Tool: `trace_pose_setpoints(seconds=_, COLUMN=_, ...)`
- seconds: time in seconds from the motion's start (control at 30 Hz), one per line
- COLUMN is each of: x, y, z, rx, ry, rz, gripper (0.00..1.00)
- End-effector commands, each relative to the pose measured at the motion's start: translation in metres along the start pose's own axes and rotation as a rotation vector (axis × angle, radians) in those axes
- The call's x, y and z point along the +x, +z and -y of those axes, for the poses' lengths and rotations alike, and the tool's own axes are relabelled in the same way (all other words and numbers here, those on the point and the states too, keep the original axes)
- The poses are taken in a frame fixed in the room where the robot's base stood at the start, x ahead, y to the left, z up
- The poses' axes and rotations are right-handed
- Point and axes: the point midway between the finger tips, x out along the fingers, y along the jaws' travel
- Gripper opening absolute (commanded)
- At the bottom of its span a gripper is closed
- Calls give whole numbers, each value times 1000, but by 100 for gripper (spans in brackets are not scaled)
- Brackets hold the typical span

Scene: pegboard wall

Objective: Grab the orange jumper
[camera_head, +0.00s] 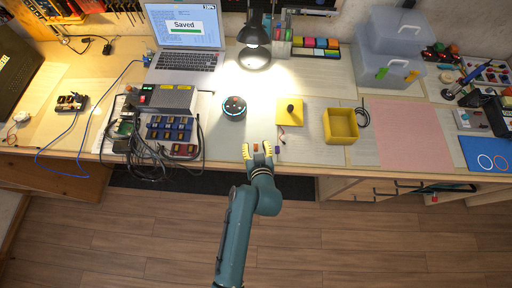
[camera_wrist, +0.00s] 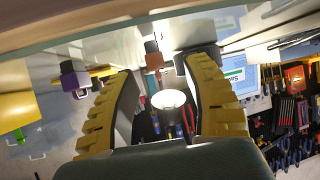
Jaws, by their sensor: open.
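The orange jumper (camera_wrist: 153,57) is a small orange-brown block in the wrist view, ahead of my gripper (camera_wrist: 158,85) and between the lines of its two yellow ribbed fingers. It also shows as a small orange spot in the head view (camera_head: 256,147), between the fingertips. My gripper (camera_head: 257,148) is open at the front edge of the table. I see a gap on both sides of the jumper; I cannot tell whether a finger touches it. A small purple piece (camera_wrist: 70,77) lies outside the fingers, left in the wrist view.
A yellow lidded box (camera_head: 289,112) and an open yellow bin (camera_head: 340,126) stand behind and to the right. A round black speaker (camera_head: 234,107) is behind my gripper. Cables and a circuit board (camera_head: 124,126) lie left. The pink mat (camera_head: 410,135) is bare.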

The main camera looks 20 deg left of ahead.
Motion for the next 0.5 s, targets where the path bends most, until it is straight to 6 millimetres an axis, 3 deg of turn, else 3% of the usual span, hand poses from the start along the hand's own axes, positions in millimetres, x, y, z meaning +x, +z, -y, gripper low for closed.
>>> trace_pose_setpoints(seconds=0.03, x=0, y=0, z=0, rx=0, ry=0, rz=-1, gripper=48)
trace_pose_setpoints(seconds=0.3, x=0, y=0, z=0, rx=0, ry=0, rz=0, gripper=0)
trace_pose_setpoints(seconds=0.5, x=-1, y=0, z=0, rx=0, ry=0, rz=0, gripper=0)
